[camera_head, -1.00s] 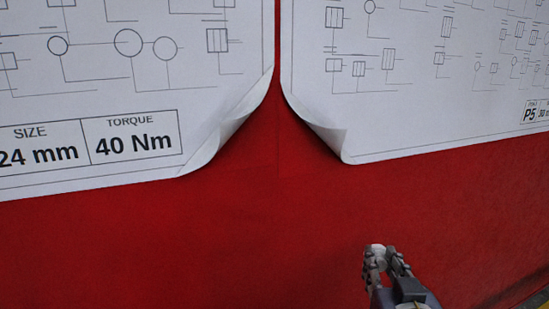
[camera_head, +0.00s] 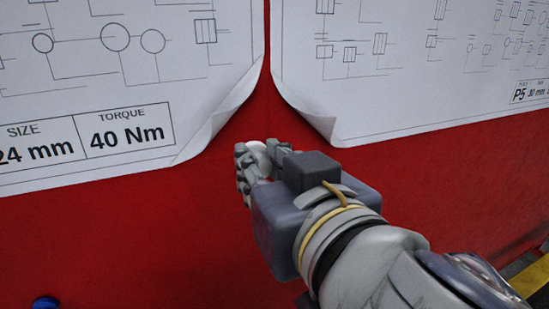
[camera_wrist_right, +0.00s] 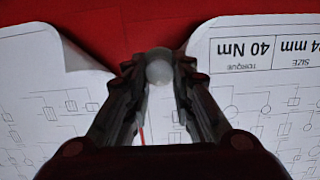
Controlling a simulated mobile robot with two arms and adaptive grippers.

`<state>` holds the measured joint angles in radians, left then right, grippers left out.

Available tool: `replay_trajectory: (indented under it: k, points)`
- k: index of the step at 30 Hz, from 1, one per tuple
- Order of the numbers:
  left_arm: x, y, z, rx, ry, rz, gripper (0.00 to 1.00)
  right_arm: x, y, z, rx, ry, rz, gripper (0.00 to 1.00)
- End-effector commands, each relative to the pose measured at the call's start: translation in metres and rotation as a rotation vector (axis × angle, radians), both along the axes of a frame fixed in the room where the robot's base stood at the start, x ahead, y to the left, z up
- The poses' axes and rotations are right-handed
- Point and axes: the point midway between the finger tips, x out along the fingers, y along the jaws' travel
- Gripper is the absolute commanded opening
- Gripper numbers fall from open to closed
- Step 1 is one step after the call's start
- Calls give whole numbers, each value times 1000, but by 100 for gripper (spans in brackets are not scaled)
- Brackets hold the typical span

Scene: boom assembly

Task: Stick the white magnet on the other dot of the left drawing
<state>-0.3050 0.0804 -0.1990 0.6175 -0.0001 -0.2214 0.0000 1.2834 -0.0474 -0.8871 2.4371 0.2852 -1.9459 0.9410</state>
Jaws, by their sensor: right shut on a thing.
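My right gripper (camera_head: 260,153) is shut on the white magnet (camera_head: 257,160), a small round piece between its fingertips. The magnet (camera_wrist_right: 159,70) also shows between the fingers in the right wrist view. The gripper is in front of the red panel, just below the curled lower right corner of the left drawing (camera_head: 90,85). This white sheet bears line diagrams and a "40 Nm" box. No dot on it can be made out in these views. Whether the magnet touches anything behind it cannot be told. My left gripper is not in view.
The right drawing (camera_head: 400,85) hangs beside it, its lower left corner curled outward. A red strip (camera_head: 267,60) separates the sheets. The red panel (camera_head: 120,235) is clear below them. A small blue object (camera_head: 44,302) shows at the lower left edge.

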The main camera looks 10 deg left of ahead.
Motion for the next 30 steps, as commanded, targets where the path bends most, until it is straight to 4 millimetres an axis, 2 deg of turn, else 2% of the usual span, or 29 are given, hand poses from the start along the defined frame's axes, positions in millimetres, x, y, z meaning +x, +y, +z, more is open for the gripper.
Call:
replay_trajectory:
  k: [30]
  points:
    - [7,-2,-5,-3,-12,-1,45,81,53,-1,1,0,-2,1]
